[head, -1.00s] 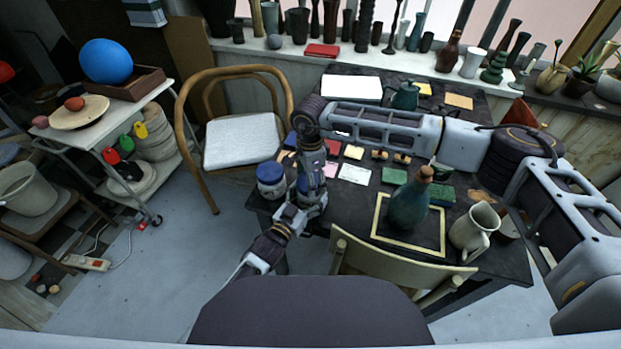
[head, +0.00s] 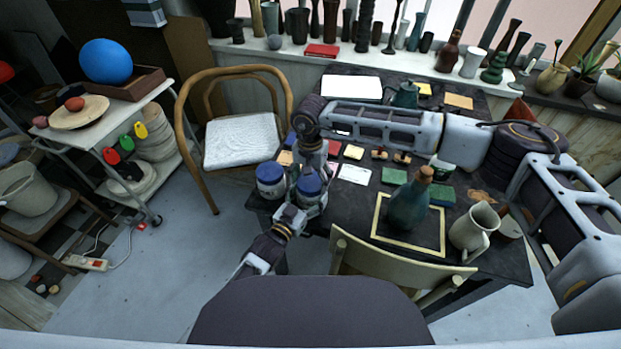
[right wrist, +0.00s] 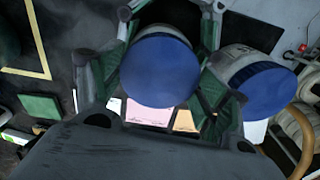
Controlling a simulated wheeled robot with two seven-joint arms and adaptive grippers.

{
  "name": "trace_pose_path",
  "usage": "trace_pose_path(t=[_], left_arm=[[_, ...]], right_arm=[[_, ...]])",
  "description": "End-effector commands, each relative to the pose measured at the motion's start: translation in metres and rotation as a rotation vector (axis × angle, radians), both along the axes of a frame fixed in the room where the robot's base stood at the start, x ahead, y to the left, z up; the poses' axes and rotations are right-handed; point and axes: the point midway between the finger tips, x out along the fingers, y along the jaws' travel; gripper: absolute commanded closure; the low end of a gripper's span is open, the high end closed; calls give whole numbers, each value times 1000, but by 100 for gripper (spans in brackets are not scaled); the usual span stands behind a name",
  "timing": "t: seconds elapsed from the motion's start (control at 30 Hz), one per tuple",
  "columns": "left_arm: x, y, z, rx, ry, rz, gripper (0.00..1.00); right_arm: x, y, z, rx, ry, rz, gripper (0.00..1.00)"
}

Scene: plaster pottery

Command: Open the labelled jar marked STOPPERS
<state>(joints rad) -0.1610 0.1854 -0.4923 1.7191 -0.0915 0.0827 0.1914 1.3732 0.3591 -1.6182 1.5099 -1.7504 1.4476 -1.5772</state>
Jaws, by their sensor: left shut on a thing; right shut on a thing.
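Two pale jars with blue lids stand side by side at the table's left edge. The left one (head: 270,182) is free of both grippers; it also shows in the right wrist view (right wrist: 258,80). The right one has its blue lid (head: 309,184) between my grippers. My left gripper (head: 300,208) is shut on this jar's body from the near side. My right gripper (head: 311,172) reaches down from behind, its fingers on either side of the lid (right wrist: 160,68), shut on it. I cannot tell whether the lid is clear of the rim. No jar label is readable.
The dark table (head: 345,210) holds a green corked bottle (head: 410,203) on a yellow-framed mat, a white pitcher (head: 474,232), and several small cards and boxes. A bentwood chair (head: 240,140) stands left of the table, a pale wooden chair (head: 395,270) in front.

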Motion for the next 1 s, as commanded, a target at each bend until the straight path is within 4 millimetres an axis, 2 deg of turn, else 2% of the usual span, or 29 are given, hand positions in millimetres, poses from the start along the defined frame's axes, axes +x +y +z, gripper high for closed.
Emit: trace_pose_path(t=[0.6,1.0], left_arm=[[-1,0,-1,-1,2,-1,88],[0,0,-1,-1,2,0,88]], right_arm=[[1,-1,0,-1,-1,475,54],[1,-1,0,-1,-1,469,54]])
